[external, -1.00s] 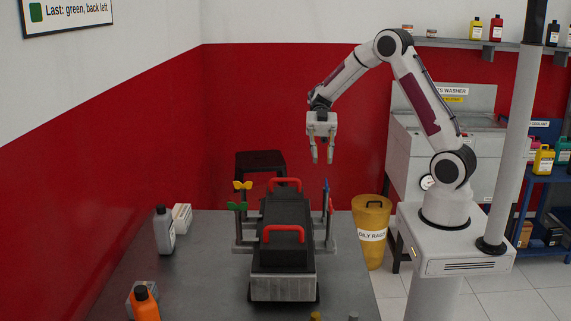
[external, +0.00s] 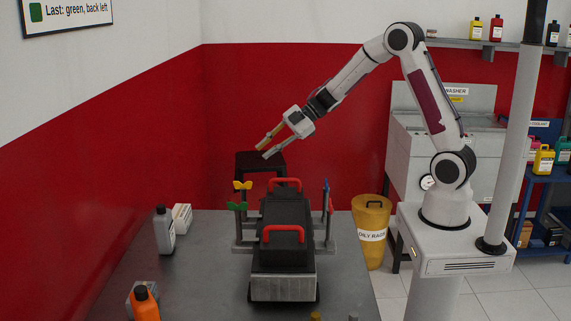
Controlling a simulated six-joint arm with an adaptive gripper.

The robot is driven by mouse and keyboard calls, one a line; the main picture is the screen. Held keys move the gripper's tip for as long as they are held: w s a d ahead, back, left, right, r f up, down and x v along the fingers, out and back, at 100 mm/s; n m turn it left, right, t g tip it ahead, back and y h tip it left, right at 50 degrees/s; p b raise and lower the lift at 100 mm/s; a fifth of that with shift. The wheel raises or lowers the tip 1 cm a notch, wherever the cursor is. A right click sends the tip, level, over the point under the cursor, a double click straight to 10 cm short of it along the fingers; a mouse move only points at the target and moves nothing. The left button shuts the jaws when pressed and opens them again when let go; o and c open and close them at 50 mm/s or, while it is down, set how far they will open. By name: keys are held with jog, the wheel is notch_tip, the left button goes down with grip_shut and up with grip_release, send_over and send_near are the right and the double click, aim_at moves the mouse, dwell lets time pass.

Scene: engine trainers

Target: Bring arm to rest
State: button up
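My gripper (external: 262,152) is raised in the air above the back of the bench, pointing down and to the left. Its two fingers are apart, and nothing shows between them. In the picture it lies over the dark stool behind the bench. The engine trainer (external: 284,245) stands on the bench below, a black block with two red handles on a silver base. Posts flank it, with a yellow wing piece (external: 242,185) and a green wing piece (external: 237,206) on the left, and a blue piece (external: 326,185) and a red piece (external: 331,205) on the right.
The grey bench (external: 195,270) holds a grey bottle (external: 164,232), a white box (external: 181,217) and an orange bottle (external: 144,304) at left. A dark stool (external: 262,166) and a yellow oily-rags bin (external: 371,235) stand nearby. A wall sign (external: 68,12) reads "Last: green, back left".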

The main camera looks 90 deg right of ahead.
jog(key=s+d+r+m+h, duration=0.3)
jog(key=d+r+m+h, duration=0.15)
jog(key=d+h, duration=0.25)
jog(key=s+a+r+m+g+h, duration=0.15)
jog(key=s+m+g, duration=0.35)
jog(key=s, duration=0.5)
jog(key=s+a+r+m+y, duration=0.1)
jog(key=s+a+y, duration=0.1)
jog(key=s+a, duration=0.8)
jog(key=s+a+r+y, duration=0.1)
jog(key=s+a+y, duration=0.2)
jog(key=s+a, duration=0.7)
jog(key=a, duration=0.7)
jog(key=shift+s+r+m, duration=0.2)
jog(key=shift+m, duration=0.15)
jog(key=shift+a, duration=0.1)
